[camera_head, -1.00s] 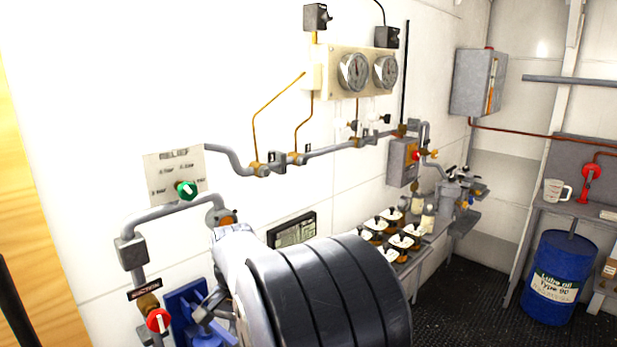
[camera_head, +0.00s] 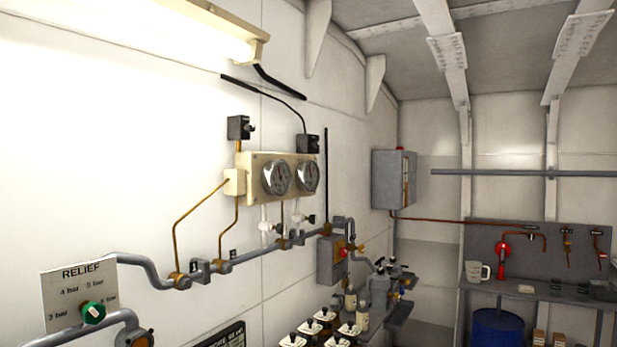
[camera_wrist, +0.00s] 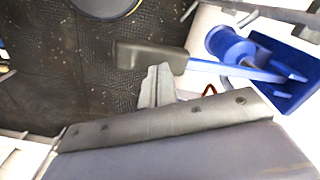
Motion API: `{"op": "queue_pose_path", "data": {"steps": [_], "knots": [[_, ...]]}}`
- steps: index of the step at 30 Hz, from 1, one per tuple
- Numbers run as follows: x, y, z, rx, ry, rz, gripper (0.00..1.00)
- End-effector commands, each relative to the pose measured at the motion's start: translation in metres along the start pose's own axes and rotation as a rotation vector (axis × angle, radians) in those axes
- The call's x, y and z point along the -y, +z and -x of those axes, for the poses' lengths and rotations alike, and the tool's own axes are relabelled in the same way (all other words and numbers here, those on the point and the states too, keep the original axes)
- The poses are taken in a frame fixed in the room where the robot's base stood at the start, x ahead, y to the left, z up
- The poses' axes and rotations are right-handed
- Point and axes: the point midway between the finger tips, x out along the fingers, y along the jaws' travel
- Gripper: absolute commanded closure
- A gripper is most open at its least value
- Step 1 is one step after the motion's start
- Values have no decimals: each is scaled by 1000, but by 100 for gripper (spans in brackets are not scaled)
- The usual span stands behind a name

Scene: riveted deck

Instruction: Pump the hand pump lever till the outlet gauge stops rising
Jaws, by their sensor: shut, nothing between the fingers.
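The hand pump lever is a blue bar (camera_wrist: 238,70) with a black grip (camera_wrist: 148,57) in the wrist view, running left from the blue pump body (camera_wrist: 232,45). My gripper (camera_wrist: 158,72) is shut, with its grey fingertips right beside the black grip; I cannot tell whether they touch it. The head view shows neither pump nor gripper. Two round gauges, left (camera_head: 277,178) and right (camera_head: 307,176), sit on a cream panel (camera_head: 252,160). Their needles are too small to read, and I cannot tell which is the outlet gauge.
A relief plate (camera_head: 62,290) with a green knob (camera_head: 93,313) is at lower left. Grey pipe (camera_head: 140,268) runs along the wall to a grey box (camera_head: 332,262) with a red button. A bench (camera_head: 560,293) with a jug (camera_head: 475,271) stands at the right.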

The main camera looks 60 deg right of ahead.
Motion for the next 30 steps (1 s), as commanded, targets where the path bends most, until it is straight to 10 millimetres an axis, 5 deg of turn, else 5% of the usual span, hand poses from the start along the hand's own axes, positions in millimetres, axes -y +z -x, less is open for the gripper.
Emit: {"op": "queue_pose_path", "data": {"steps": [30], "knots": [[0,0,-92,0,1,0,100]]}}
